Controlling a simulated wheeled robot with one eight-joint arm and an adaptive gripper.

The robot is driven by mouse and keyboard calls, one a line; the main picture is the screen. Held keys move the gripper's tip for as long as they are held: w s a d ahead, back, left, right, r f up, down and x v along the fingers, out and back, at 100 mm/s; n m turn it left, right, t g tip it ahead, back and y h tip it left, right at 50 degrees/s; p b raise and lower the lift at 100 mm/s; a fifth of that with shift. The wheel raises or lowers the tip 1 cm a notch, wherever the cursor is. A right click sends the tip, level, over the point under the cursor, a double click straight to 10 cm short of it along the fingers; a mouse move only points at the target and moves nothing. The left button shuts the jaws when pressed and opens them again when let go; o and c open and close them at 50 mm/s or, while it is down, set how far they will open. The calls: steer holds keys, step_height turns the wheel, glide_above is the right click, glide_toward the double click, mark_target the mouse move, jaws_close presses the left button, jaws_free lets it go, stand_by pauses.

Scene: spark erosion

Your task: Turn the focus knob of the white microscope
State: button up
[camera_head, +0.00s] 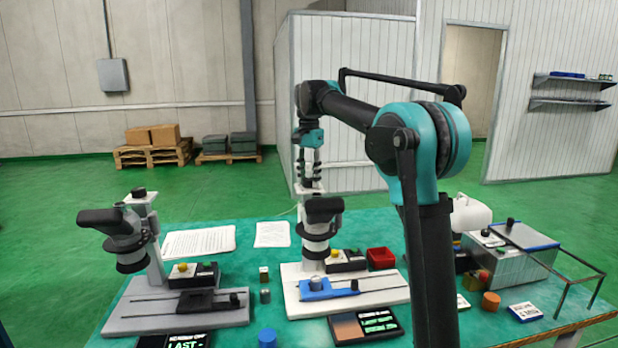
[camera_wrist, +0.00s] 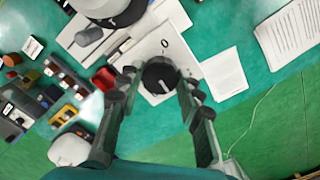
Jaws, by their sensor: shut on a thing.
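The white microscope (camera_head: 391,293) stands on the green table, with a black eyepiece head and a blue stage piece (camera_head: 328,291) on its base. Its black round focus knob (camera_wrist: 159,75) sits on top of the white column. My gripper (camera_head: 309,180) reaches down over that column from above. In the wrist view my gripper (camera_wrist: 159,80) has one finger on each side of the knob, shut on it.
A grey microscope (camera_head: 165,317) stands to the left. Paper sheets (camera_head: 199,242) lie flat behind. My arm hides part of the table at right of centre.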

mark_target(309, 179)
steer(key=shift+c, duration=0.6)
steer(key=shift+n, duration=0.8)
steer(key=o, duration=1.1)
steer(key=shift+o, duration=0.2)
step_height(309, 179, up, 12)
